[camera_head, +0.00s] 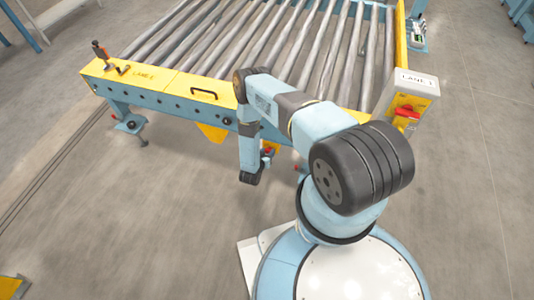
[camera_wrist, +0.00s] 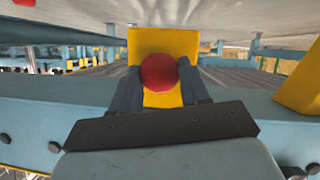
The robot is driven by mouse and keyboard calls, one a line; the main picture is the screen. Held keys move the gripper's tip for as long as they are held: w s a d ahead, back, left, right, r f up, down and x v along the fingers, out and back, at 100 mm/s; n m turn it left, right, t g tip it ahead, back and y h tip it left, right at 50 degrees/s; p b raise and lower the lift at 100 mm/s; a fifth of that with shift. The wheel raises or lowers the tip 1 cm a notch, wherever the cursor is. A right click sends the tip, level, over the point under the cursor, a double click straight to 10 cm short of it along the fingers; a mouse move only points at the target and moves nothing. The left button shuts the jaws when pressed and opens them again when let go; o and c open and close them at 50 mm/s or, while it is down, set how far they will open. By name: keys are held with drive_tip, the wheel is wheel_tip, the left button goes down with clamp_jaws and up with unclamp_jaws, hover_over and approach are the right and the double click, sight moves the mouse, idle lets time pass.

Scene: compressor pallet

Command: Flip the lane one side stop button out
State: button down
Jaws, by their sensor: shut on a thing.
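In the wrist view a round red button (camera_wrist: 159,73) sits in front of a yellow plate (camera_wrist: 160,40). The two dark fingers of my gripper (camera_wrist: 159,88) stand on either side of it and are shut on it. In the head view my arm bends down at the conveyor's front edge, and its lower end (camera_head: 250,178) hangs beside the blue front beam. A small red part (camera_head: 267,152) shows just right of it, partly hidden. My fingertips cannot be made out there. The LANE 1 sign (camera_head: 415,80) is at the right front corner.
The roller conveyor (camera_head: 190,45) fills the back. Its yellow front rail (camera_head: 160,82) carries a black handle (camera_head: 204,92) and the LANE 2 marking. A red switch (camera_head: 406,112) is on the yellow box below the LANE 1 sign.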

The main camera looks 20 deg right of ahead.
drive_tip(key=shift+s+a, duration=0.45)
drive_tip(key=c, duration=0.5)
unclamp_jaws()
drive_tip(key=shift+c, duration=0.2)
drive_tip(key=v, duration=1.3)
drive_tip(key=shift+s+a, duration=0.2)
drive_tip(key=shift+s, duration=0.1)
